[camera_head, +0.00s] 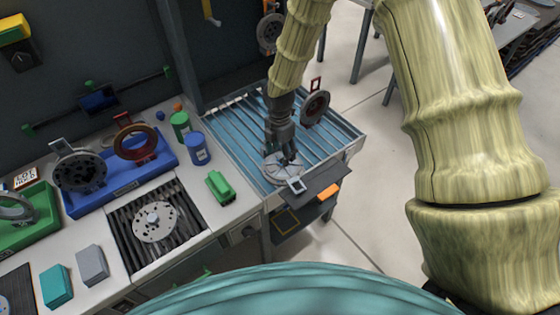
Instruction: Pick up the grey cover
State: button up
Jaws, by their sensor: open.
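A grey round cover (276,172) with a square loop tab (297,185) lies near the front end of the blue slatted conveyor (232,152). My gripper (288,160) points down right over this cover, its dark fingers open. The fingers hide part of the cover, and I cannot tell whether they touch it. Another dark grey round part (80,170) with holes and a loop tab sits at the left on the blue tray (95,200).
A dark ringed part (316,106) stands by the conveyor's right side. A reddish-brown ring (135,142) sits on the blue tray. Blue (198,148) and green (181,126) cylinders and a green block (221,187) stand left of the conveyor. Floor at the right is partly clear.

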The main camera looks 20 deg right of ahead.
aim_at(281, 161)
jog(key=shift+w+d+f+p, duration=0.15)
jog(key=shift+f+p, duration=0.35)
jog(key=shift+f, duration=0.25)
jog(key=shift+d+f+p, duration=0.1)
jog(key=shift+f+p, duration=0.35)
jog(key=shift+f, duration=1.2)
grip_shut()
